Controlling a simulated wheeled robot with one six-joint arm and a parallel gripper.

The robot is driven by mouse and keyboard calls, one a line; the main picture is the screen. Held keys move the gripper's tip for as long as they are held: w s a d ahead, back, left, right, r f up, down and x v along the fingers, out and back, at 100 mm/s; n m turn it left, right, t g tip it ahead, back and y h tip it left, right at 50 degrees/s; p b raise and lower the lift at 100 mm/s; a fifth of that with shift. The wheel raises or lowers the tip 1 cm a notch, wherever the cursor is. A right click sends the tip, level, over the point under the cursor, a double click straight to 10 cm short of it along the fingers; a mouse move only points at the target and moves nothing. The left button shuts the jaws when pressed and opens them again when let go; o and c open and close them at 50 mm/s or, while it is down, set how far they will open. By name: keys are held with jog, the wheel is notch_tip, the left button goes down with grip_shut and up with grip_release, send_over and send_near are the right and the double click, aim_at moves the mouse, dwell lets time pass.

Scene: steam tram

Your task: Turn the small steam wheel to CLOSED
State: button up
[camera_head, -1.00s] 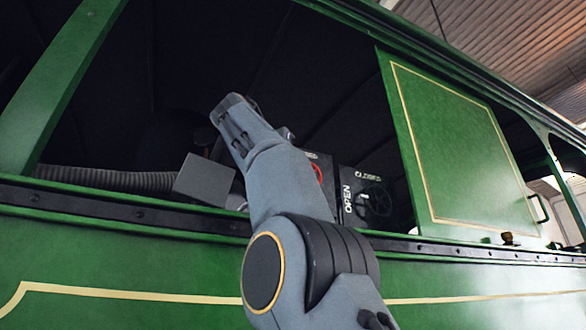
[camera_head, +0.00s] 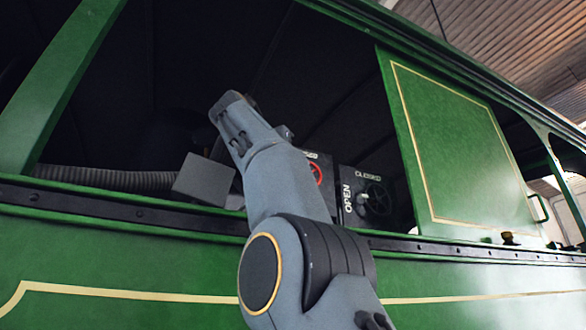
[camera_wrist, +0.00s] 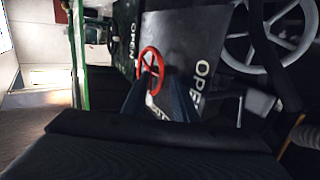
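A small red wheel (camera_wrist: 150,62) sits on a dark panel with white OPEN lettering, just past my fingertips in the wrist view. It shows partly behind my arm in the head view (camera_head: 317,173). A black wheel (camera_head: 378,198) is on the neighbouring panel (camera_head: 347,211), marked OPEN and CLOSED. Which of the two is the steam wheel is not clear. My gripper (camera_wrist: 157,90) has its two dark fingers apart, with white lettering visible between them. Whether they touch the red wheel I cannot tell. The head view hides the gripper behind my arm.
A large grey spoked wheel (camera_wrist: 272,62) stands close to the right in the wrist view. A green panel (camera_head: 458,150) closes the right of the opening. A ribbed hose (camera_head: 105,178) lies at left.

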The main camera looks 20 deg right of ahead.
jog(key=v, duration=0.7)
jog(key=shift+b, duration=0.35)
jog(key=shift+s+a, duration=0.1)
jog(key=shift+a, duration=0.1)
